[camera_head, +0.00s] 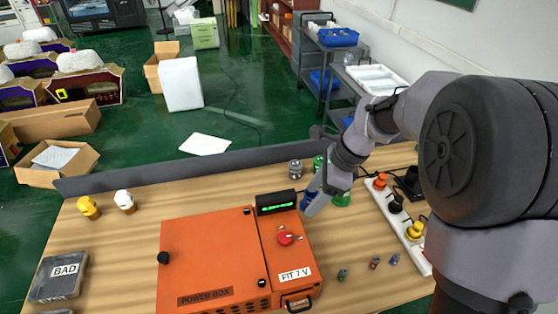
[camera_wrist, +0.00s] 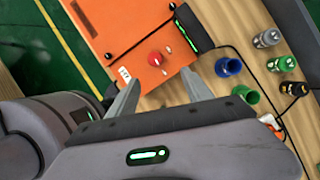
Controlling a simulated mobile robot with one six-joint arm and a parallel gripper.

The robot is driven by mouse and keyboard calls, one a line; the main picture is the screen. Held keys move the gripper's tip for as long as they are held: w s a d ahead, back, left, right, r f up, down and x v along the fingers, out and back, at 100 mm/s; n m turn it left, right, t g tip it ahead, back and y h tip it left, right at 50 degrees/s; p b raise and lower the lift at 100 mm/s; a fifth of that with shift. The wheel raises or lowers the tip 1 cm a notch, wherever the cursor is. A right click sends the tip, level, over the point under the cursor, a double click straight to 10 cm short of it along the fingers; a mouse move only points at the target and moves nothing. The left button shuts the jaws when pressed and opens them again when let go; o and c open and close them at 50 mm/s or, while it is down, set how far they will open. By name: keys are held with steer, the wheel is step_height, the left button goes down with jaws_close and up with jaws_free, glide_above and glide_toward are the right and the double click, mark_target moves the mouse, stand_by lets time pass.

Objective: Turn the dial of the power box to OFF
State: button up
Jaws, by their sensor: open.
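The orange power box (camera_head: 205,245) lies on the wooden table, and its lid also shows in the wrist view (camera_wrist: 120,22). Its red round dial (camera_head: 286,238) sits on the narrow right-hand panel, below a black display with green characters (camera_head: 276,203). The dial's pointing direction is too small to read. My gripper (camera_head: 314,206) is above the table, up and right of the dial. In the wrist view my gripper (camera_wrist: 161,76) has its two fingers spread and empty. The red dial (camera_wrist: 155,58) appears between and beyond the fingertips, apart from them.
A blue cup (camera_wrist: 228,67) and a green cup (camera_wrist: 245,95) stand right of the box. A BAD box (camera_head: 60,277) is at the left.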

steer(key=b, duration=0.2)
glide_toward(286, 237)
steer(key=b+x, duration=0.2)
steer(key=x, duration=0.6)
steer(key=shift+f+b, duration=0.2)
steer(key=shift+b, duration=0.1)
jaws_close()
